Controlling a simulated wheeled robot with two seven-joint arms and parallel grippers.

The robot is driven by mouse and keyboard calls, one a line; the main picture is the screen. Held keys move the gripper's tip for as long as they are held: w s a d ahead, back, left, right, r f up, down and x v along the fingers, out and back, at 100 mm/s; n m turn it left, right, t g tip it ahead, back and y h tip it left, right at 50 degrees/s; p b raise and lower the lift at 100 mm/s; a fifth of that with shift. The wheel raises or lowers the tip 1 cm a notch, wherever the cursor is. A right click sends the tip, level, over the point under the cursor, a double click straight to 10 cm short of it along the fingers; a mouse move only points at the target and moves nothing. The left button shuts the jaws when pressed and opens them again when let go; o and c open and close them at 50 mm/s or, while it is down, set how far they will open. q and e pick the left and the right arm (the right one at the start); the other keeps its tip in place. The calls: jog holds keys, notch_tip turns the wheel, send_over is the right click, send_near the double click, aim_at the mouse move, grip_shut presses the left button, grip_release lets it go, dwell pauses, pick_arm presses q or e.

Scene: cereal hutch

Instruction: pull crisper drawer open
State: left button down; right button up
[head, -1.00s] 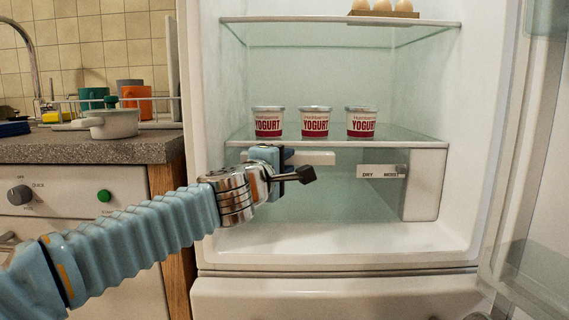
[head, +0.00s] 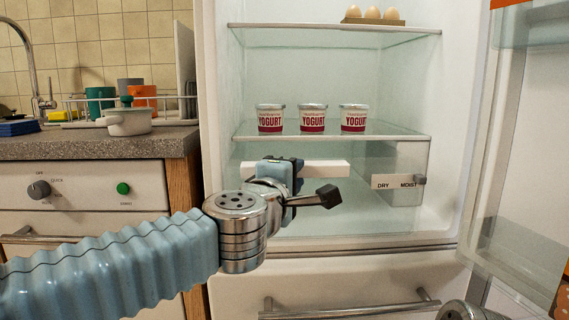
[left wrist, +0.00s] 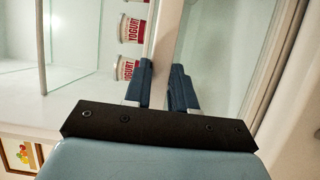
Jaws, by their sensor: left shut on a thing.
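The crisper drawer (head: 360,205) is a clear bin low in the fridge, under the glass shelf. It has a white handle strip (head: 325,169) and a DRY/MOIST label with a slider (head: 398,181). It stands partly pulled out. My left gripper (head: 297,165) is shut on the handle strip, left of the label. In the left wrist view its two dark blue fingers (left wrist: 162,88) stand close together at the drawer front. The wrist hides part of the drawer's lower left. My right gripper is out of view; only a bit of metal arm shows at the bottom right.
Yogurt cups (head: 312,118) stand on the glass shelf (head: 390,131); eggs (head: 372,14) sit above. The open fridge door (head: 520,170) flanks the right. A lower closed drawer has a metal handle (head: 350,312). The counter (head: 100,143) is at left.

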pick_arm(q)
jog(key=s+p, duration=0.1)
jog(key=s, duration=0.9)
jog(key=shift+s+f+p, duration=0.25)
jog(key=shift+f+p, duration=0.1)
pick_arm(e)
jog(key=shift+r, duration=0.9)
pick_arm(q)
jog(key=c, duration=1.1)
grip_release()
jog(key=shift+o, duration=0.5)
jog(key=shift+r, duration=0.15)
